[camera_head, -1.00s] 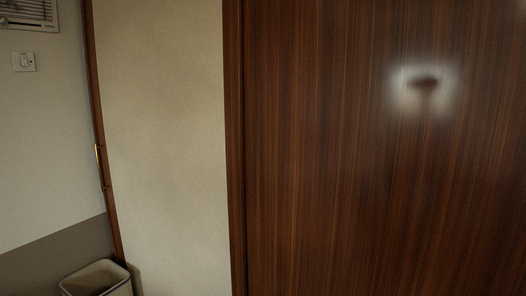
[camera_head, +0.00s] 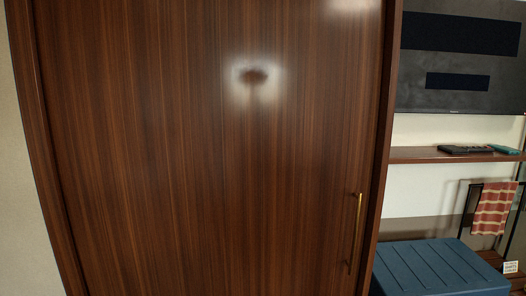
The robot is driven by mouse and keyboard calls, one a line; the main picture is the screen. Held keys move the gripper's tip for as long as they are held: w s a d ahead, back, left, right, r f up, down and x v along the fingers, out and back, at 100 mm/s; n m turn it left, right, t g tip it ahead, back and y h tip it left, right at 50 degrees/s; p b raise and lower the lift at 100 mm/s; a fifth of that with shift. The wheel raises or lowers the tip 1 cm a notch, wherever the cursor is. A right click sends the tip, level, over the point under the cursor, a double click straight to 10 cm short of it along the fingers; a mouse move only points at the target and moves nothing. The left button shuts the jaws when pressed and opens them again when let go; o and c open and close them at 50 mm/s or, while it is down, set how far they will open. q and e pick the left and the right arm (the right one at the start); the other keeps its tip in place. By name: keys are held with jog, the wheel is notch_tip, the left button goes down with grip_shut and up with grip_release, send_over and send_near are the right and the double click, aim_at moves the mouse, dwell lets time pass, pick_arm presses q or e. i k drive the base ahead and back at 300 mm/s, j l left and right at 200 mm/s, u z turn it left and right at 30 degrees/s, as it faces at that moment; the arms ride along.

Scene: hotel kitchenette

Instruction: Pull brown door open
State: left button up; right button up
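The brown door (camera_head: 180,150) fills most of the head view, with dark vertical wood grain and a glossy reflection near its upper middle. It looks closed in its frame. A thin vertical brass handle (camera_head: 356,230) is on its right side, low in the view. Neither of my grippers shows, and nothing is seen touching the handle.
To the right are a wall screen (camera_head: 462,60), a wooden shelf (camera_head: 420,154) with dark items on it, a striped towel (camera_head: 492,208) on a rack, and a blue ribbed bench or box (camera_head: 440,268). A pale wall (camera_head: 18,200) borders the door at left.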

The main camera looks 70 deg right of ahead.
aim_at(201, 147)
jog(key=z, duration=1.8)
